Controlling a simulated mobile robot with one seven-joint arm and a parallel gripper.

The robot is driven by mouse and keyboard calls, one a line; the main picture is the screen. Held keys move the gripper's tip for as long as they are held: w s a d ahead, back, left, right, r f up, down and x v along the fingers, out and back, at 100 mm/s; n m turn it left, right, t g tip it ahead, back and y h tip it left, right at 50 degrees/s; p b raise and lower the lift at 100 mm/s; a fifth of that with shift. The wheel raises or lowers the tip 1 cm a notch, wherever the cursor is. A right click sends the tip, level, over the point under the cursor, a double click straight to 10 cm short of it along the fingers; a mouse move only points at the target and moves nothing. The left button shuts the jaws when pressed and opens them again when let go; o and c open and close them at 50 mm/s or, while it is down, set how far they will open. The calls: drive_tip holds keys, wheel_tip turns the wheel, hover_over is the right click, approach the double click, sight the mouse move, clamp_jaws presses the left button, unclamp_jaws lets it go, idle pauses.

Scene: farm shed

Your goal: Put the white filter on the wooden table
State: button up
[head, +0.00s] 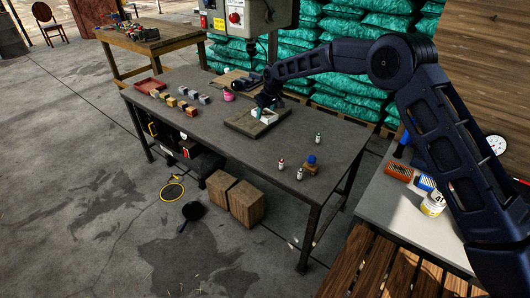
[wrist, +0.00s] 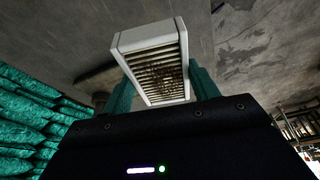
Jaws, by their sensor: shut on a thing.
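The white filter (wrist: 152,42) is a pale rectangular frame with a slatted, dirty inner face. In the wrist view it sits between the two teal fingers of my gripper (wrist: 163,92), which is shut on it. In the head view my gripper (head: 262,105) is over the far side of the dark workbench, and the filter (head: 267,115) shows as a small white shape at a shallow tray (head: 244,127). I cannot tell whether it touches the tray. A wooden-topped table (head: 150,40) stands behind the workbench at the upper left, with small items on it.
The dark workbench (head: 235,150) carries colored blocks (head: 180,102), a pink cup (head: 228,96) and small bottles (head: 300,174). Wooden slats (head: 375,270) and a grey bench with a can (head: 433,203) are at the lower right. Green sacks (head: 345,60) are stacked behind.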

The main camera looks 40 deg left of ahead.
sight(264, 150)
wheel_tip(264, 150, down, 20)
drive_tip(key=shift+r, duration=0.2)
idle(0.8)
drive_tip(key=shift+f, duration=0.15)
drive_tip(key=o, duration=1)
drive_tip(key=v, duration=1)
drive_tip(key=shift+s+r, duration=0.1)
drive_tip(key=shift+r, duration=0.3)
